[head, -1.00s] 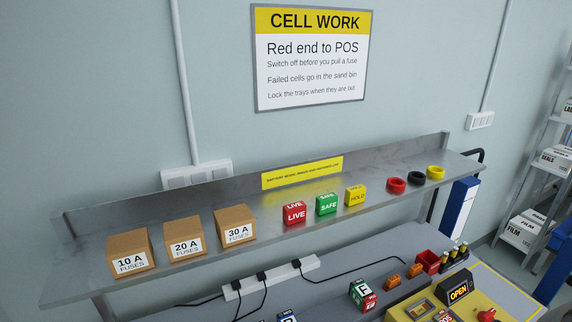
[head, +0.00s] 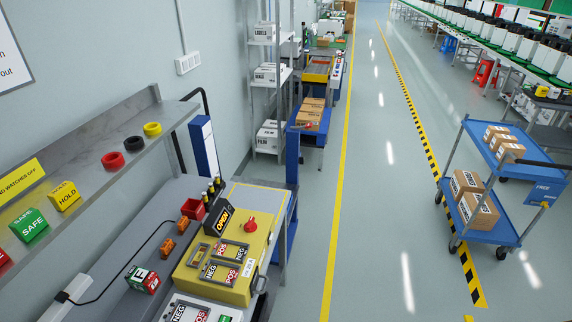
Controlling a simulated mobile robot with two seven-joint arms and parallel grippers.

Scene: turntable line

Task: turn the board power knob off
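The board (head: 238,283) is a yellow panel on the workbench at the lower left of the head view. Its red knob (head: 251,224) sits near its back right corner. Trays marked NEG and POS (head: 222,272) are in front of the knob. Which setting the knob points to is too small to tell. Neither of my grippers is in view.
A blue cart with boxes (head: 484,236) stands at the right beyond a striped floor line. A shelf with coloured blocks and tape rings (head: 112,160) overhangs the bench at the left. A blue trolley (head: 318,124) stands behind the board. The aisle floor (head: 375,220) is clear.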

